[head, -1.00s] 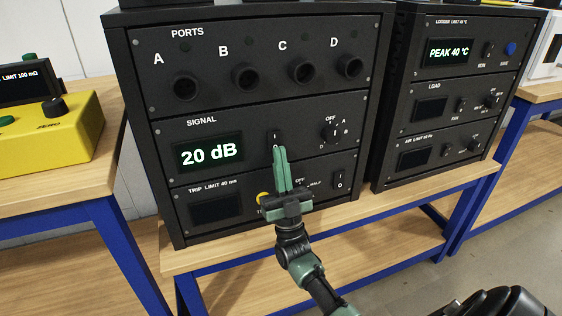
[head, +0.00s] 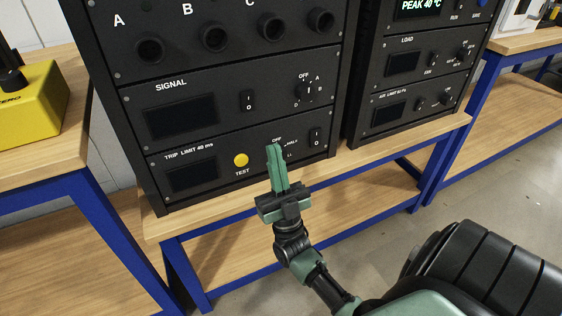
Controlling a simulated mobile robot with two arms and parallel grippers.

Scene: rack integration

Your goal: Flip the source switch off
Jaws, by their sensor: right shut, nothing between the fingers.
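No label reading "source" shows. The SIGNAL panel (head: 205,125) in the left rack carries a black rocker switch (head: 248,100) marked I and O, a dark display (head: 180,116) and a rotary knob (head: 308,91) marked OFF, A, B, D. I cannot tell clearly which way the rocker is tipped. My right gripper (head: 275,150) is shut and empty, its green fingers pointing up. It is below the rocker in the picture, in front of the TRIP panel, where it hides part of a selector. My left gripper is not in view.
The TRIP panel also has a yellow TEST button (head: 241,160), a dark display (head: 193,176) and another rocker (head: 315,138). Round ports (head: 214,37) sit above. A second rack (head: 410,80) stands to the right. A yellow box (head: 30,110) is on the left table.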

